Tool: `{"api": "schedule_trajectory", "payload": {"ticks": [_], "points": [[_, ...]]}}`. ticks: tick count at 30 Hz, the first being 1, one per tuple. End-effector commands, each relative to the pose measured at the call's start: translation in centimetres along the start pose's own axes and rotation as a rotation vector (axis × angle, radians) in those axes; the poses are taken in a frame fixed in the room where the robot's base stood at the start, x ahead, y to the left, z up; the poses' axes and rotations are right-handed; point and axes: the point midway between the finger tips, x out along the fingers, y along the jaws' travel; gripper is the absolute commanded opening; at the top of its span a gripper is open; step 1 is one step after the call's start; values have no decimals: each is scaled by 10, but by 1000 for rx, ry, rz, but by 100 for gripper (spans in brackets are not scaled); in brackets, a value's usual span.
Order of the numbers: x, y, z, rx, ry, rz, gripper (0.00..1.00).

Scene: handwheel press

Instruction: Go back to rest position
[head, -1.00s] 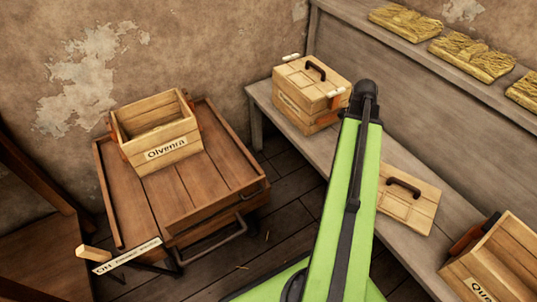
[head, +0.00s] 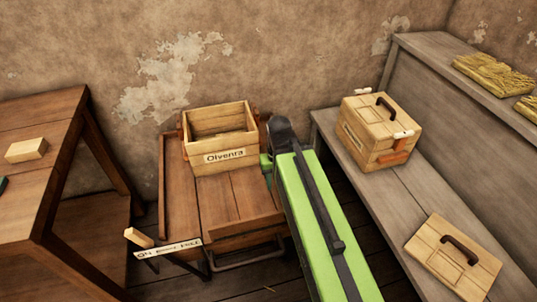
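My green arm (head: 315,225) with its black top strip reaches forward from the lower right in the head view, ending at a dark rounded joint (head: 283,133) just right of the Olvenra crate. My gripper is hidden behind the arm and crate, so its fingers do not show. The open wooden crate (head: 222,158) labelled "Olvenra" stands on a low wooden cart (head: 235,205); its inside looks empty from here.
A grey bench (head: 405,190) along the right holds a lidded box (head: 379,134) and a loose lid with handle (head: 452,262). A shelf above carries straw-like bundles (head: 493,74). A brown table (head: 35,140) with a wooden block (head: 26,150) stands left. A lettered sign (head: 168,249) is at the cart's front.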

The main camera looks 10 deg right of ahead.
Motion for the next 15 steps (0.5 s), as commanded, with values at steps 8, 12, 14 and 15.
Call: {"api": "schedule_trajectory", "payload": {"ticks": [8,12,14,15], "points": [[-95,0,0,1,0,1,40],[-162,0,0,1,0,1,40],[-186,0,0,1,0,1,40],[-197,-1,0,1,0,1,40]]}}
